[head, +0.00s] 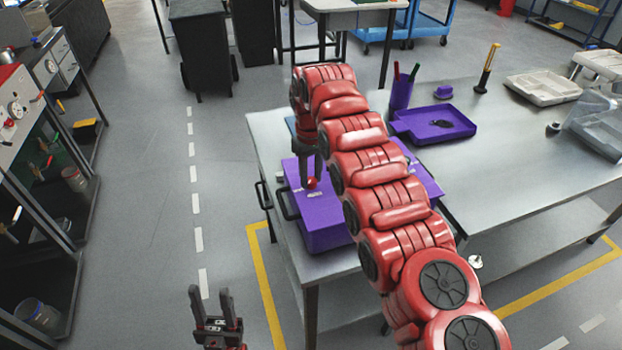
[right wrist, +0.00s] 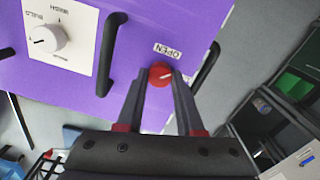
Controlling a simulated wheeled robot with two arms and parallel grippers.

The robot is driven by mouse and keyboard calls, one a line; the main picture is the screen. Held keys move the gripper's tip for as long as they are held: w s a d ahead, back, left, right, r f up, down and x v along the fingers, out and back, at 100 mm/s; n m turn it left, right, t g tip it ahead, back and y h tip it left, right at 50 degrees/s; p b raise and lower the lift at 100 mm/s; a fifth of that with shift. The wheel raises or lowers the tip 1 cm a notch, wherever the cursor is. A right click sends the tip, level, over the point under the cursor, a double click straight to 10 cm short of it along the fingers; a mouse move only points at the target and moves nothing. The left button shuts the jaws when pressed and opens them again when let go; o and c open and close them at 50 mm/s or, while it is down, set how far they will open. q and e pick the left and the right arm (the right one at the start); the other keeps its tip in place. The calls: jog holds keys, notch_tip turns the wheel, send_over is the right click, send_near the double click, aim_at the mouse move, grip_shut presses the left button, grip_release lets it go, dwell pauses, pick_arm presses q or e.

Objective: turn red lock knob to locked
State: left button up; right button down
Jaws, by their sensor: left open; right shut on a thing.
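A white label reading OPEN (right wrist: 167,50), upside down in this view, lies just beyond the knob. Any locked label is not readable. My left gripper (head: 216,312) is open and empty, low over the floor left of the table.
Black handles (right wrist: 109,52) flank the knob. A white dial (right wrist: 45,38) sits on a plate on the housing. Behind my right arm are a purple tray (head: 432,124) and a pen cup (head: 401,93). The metal table (head: 500,165) is clear at the right middle.

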aim_at(311, 180)
jog(key=m, duration=0.3)
jog(key=shift+m, duration=0.4)
jog(key=m, duration=0.4)
jog(key=shift+m, duration=0.3)
jog(key=c, duration=0.5)
grip_release()
notch_tip(311, 180, up, 17)
jog(key=p, duration=1.7)
jog(key=shift+r, duration=0.2)
